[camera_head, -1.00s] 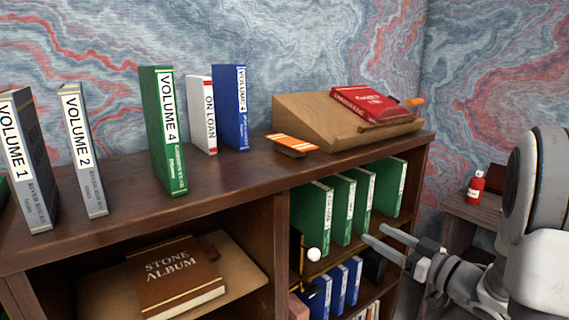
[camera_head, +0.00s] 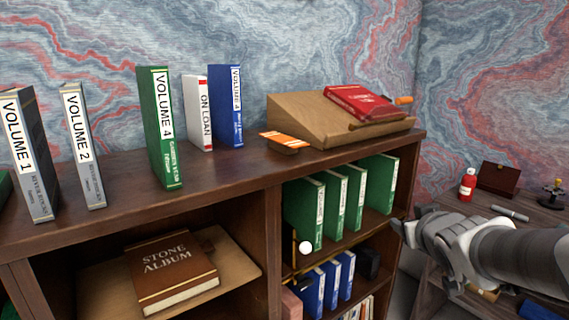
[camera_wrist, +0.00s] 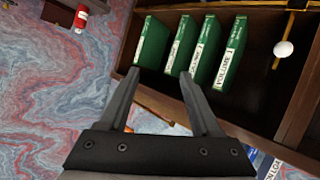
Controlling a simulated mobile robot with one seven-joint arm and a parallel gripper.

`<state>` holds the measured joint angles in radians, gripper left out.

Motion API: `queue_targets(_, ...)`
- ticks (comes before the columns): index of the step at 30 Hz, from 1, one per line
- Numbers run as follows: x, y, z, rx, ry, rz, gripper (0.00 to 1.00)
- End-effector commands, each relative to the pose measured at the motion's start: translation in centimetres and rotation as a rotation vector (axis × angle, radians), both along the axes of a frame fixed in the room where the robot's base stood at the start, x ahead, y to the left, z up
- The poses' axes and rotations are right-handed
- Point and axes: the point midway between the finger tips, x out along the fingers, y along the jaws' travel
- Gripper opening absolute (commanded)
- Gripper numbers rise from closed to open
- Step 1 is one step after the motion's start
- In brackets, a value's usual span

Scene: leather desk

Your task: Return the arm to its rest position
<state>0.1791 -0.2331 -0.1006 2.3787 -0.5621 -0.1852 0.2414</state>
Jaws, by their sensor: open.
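My gripper (camera_wrist: 160,72) is open in the wrist view, with nothing between its two fingers. In the head view my arm reaches in from the right edge, and the gripper end is beside the right side of the bookcase (camera_head: 222,195). Its fingers are hard to make out there. The wrist view looks towards the shelf with several green volumes (camera_wrist: 230,55), which stand beyond the fingertips. They also show in the head view (camera_head: 352,195).
A side desk (camera_head: 455,203) with a red bottle (camera_head: 467,186) is behind my arm.

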Motion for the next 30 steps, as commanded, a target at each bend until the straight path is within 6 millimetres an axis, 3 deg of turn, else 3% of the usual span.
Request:
queue_targets(8,-8.9,3.3,-1.4,0.09,0.259,-0.101,0.65)
queue_targets(19,-22.7,11.1,-4.8,0.239,0.652,-0.003,0.65)
queue_targets(21,-22.1,10.8,-1.6,0.236,0.646,-0.012,0.65)
queue_targets(30,-22.1,10.7,5.8,0.235,0.645,-0.015,0.65)
